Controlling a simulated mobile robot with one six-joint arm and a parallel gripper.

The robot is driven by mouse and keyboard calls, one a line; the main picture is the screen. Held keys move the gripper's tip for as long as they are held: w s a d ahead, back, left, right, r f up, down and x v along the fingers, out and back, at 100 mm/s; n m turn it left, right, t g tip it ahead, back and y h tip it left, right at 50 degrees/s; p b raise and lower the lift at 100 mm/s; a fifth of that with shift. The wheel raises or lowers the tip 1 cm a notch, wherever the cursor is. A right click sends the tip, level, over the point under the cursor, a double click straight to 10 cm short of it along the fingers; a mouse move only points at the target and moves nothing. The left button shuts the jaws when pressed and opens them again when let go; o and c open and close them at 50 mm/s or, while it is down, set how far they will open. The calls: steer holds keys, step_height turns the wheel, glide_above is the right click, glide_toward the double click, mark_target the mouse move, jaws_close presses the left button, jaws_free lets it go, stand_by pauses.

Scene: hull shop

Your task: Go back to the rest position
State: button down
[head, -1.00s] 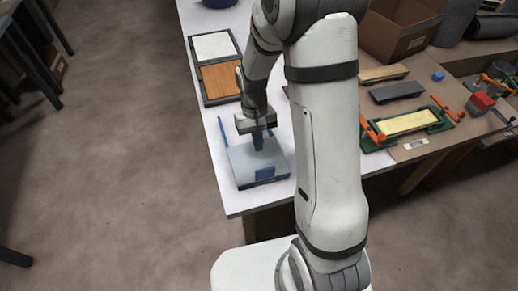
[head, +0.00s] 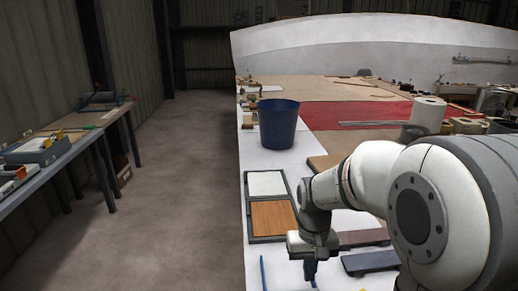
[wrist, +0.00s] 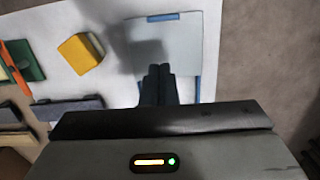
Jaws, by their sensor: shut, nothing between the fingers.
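My gripper (head: 310,270) hangs pointing down over the white table near its left edge. In the wrist view its two dark fingers (wrist: 159,72) are together with nothing between them. Below them lies a pale square board (wrist: 185,40) with blue strips at its edges, and the fingers look apart from it.
A framed tray with a white panel (head: 267,183) and a wooden panel (head: 274,217) lies beyond my gripper. A blue bucket (head: 278,124) stands farther back. Dark blocks (head: 370,262) lie at right. A yellow block (wrist: 80,52) shows in the wrist view. The left aisle is clear.

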steer(key=s+d+r+t, duration=0.1)
steer(key=s+r+t, duration=0.1)
steer(key=s, duration=0.4)
steer(key=s+d+r+t, duration=0.1)
steer(key=s+r+t, duration=0.1)
steer(key=s+r, duration=0.2)
steer(key=shift+s+d+m, duration=0.3)
steer(key=shift+s, duration=0.9)
steer(key=shift+r, duration=0.1)
